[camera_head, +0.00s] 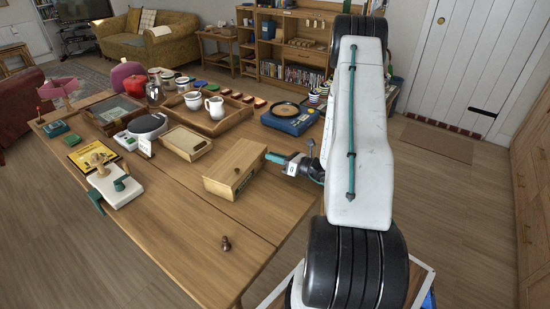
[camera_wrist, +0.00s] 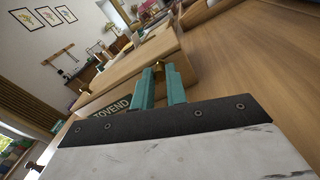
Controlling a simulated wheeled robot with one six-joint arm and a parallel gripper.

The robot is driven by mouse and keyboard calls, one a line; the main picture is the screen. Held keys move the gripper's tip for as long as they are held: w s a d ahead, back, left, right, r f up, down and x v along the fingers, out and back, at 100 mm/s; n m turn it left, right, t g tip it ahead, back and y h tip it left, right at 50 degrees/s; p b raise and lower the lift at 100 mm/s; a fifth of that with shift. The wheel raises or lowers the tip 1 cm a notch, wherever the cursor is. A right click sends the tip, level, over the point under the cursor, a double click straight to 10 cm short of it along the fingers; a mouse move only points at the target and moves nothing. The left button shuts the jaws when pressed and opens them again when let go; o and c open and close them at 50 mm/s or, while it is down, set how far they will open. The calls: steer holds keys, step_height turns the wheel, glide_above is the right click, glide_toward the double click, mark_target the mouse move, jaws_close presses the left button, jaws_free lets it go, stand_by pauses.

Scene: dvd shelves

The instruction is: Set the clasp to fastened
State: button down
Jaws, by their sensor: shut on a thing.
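The wooden box (camera_head: 235,167) stands on the table with its lid down. In the wrist view the box (camera_wrist: 125,72) fills the space beyond my fingers, with a dark green "TOVEND" label (camera_wrist: 110,108) on its near side. My gripper (camera_head: 268,157) is at the box's right end. In the wrist view its teal fingers (camera_wrist: 160,72) are shut on the small brass clasp (camera_wrist: 158,66) at the box's edge. The fingers hide most of the clasp, so I cannot tell whether it is fastened.
A flat wooden case (camera_head: 185,143) lies behind the box. A tray (camera_head: 222,124) with mugs and a blue scale-like device (camera_head: 290,119) stand farther back. A small dark wooden piece (camera_head: 226,243) stands near the table's front edge. The table front is mostly clear.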

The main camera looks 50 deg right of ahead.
steer(key=n, duration=0.3)
steer(key=a+n, duration=0.1)
steer(key=shift+s+r, duration=0.15)
steer(key=shift+r, duration=0.15)
steer(key=shift+s+a+r+n, duration=0.1)
steer(key=shift+a+n, duration=0.15)
steer(key=shift+n, duration=1)
steer(key=shift+s+a+n, duration=0.1)
steer(key=shift+a+n, duration=0.1)
steer(key=shift+n, duration=1.05)
steer(key=c, duration=1.4)
jaws_free()
steer(key=v, duration=0.7)
steer(key=shift+s+d, duration=0.15)
steer(key=shift+s, duration=0.2)
